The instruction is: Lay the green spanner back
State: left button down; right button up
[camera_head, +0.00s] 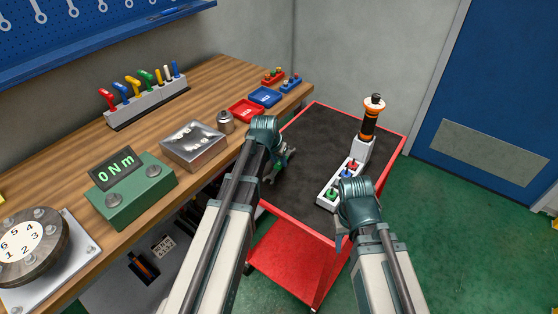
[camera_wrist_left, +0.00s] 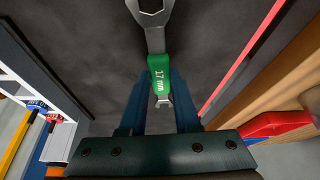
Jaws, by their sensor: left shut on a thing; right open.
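The green spanner (camera_wrist_left: 160,65), marked 17 mm, has a silver open-ended head and lies lengthwise between my left gripper's fingers in the left wrist view. My left gripper (camera_wrist_left: 160,88) is shut on its green middle. In the head view this gripper (camera_head: 280,168) is over the left part of the red trolley (camera_head: 292,223), above its black mat, and only a bit of the green spanner (camera_head: 271,176) shows. I cannot tell whether the spanner touches the mat. My right gripper (camera_head: 341,238) is by the trolley's front edge, open, its fingers mostly hidden.
A white holder (camera_head: 327,197) with coloured pieces and an orange-black tool (camera_head: 370,120) stand on the trolley's right. The wooden bench (camera_head: 75,165) carries a grey rack (camera_head: 148,103), red tray (camera_head: 246,110), blue tray (camera_head: 265,97) and green torque display (camera_head: 130,190). The mat's middle is clear.

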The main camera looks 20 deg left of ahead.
pick_arm(q)
jog(key=shift+f, duration=0.1)
dwell(0.3)
jog(key=shift+f+b, duration=0.55)
jog(key=shift+b, duration=0.1)
jog(key=shift+f+b, duration=0.7)
jog(key=shift+b, duration=0.05)
dwell(1.1)
jog(key=c, duration=0.6)
grip_release()
jog(key=shift+o, duration=0.2)
jog(key=p+v, duration=1.2)
jog(key=v, duration=0.1)
jog(key=shift+s+r+p, duration=0.2)
jog(key=shift+r+p, duration=0.15)
jog(key=shift+p, duration=0.05)
